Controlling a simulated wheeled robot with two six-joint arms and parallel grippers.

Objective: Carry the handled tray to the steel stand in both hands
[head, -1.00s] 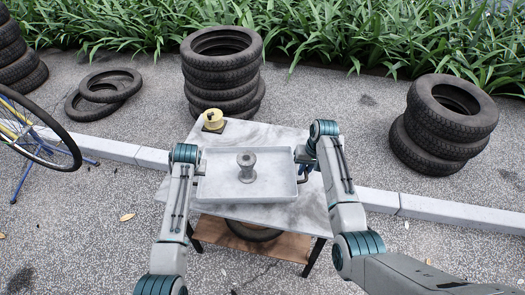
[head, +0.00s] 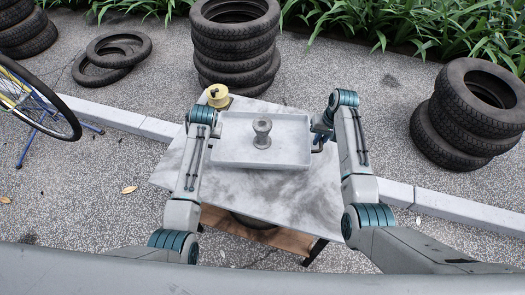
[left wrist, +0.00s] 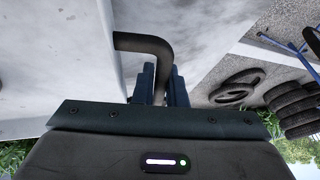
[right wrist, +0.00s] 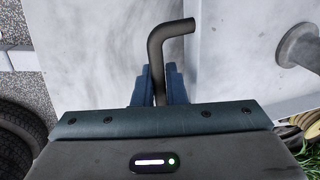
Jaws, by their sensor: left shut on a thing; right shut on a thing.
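The pale grey tray (head: 290,152) is level in the head view, over the back part of the marble-topped table. A grey spool-shaped piece (head: 262,133) stands upright on it, and also shows in the right wrist view (right wrist: 300,45). My left gripper (left wrist: 160,85) is shut on the tray's dark bent left handle (left wrist: 148,42); the left arm hides this grip in the head view. My right gripper (head: 322,138) is shut on the right handle, clear in the right wrist view (right wrist: 165,35). I cannot make out a steel stand.
The table (head: 265,195) has bare top in front of the tray. A yellow item (head: 218,94) sits at its back left corner, close to the tray. Tyre stacks stand behind (head: 235,45) and at right (head: 468,110). A kerb (head: 435,203) crosses the paving.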

